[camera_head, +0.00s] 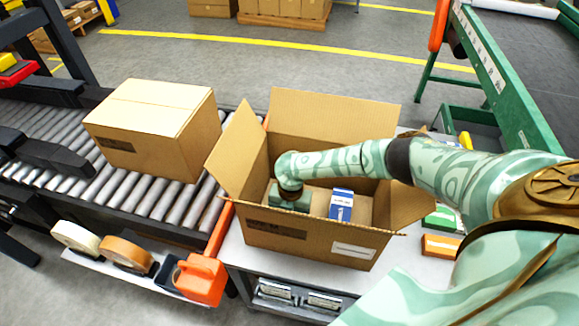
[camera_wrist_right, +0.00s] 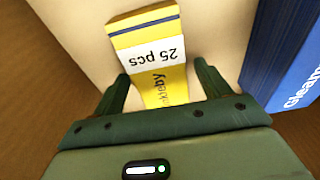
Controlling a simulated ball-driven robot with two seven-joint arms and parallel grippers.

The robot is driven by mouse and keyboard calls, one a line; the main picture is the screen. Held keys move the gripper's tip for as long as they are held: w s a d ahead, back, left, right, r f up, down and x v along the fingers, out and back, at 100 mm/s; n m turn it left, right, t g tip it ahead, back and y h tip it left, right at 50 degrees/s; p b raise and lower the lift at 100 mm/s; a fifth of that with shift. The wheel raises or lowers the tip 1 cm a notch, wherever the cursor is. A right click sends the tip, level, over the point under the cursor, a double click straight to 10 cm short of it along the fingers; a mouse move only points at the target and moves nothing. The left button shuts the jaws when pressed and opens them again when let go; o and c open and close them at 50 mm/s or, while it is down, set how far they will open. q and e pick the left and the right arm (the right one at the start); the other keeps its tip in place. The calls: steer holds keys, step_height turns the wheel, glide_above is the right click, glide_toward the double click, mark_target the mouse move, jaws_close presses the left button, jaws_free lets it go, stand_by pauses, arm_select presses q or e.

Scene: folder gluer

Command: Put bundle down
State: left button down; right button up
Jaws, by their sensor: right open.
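An open cardboard carton (camera_head: 262,222) stands on the table with its flaps spread. My right arm reaches into it from the right, and my right gripper (camera_head: 290,198) is low inside its left part. In the right wrist view, a yellow bundle (camera_wrist_right: 148,24) with a white "25 pcs" band lies between the two fingers of my right gripper (camera_wrist_right: 163,82). The fingers are open, with a gap on either side of the bundle. A blue and white bundle (camera_head: 341,205) stands in the carton right of the gripper; it also shows in the wrist view (camera_wrist_right: 290,50). My left gripper is out of view.
A closed carton (camera_head: 150,130) sits on the roller conveyor (camera_head: 60,135) at left. Orange (camera_head: 440,246) and green (camera_head: 443,219) bundles lie on the table (camera_head: 400,285) right of the open carton. The carton's walls and flaps surround my gripper closely. A green machine frame (camera_head: 500,85) stands behind right.

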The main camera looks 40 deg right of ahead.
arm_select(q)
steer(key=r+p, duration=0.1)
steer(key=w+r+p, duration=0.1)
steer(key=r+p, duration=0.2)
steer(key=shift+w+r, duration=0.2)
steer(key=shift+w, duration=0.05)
arm_select(e)
step_height(320, 180, up, 12)
steer(key=d, duration=0.1)
steer(key=shift+w, duration=0.45)
steer(key=shift+d+f, duration=0.1)
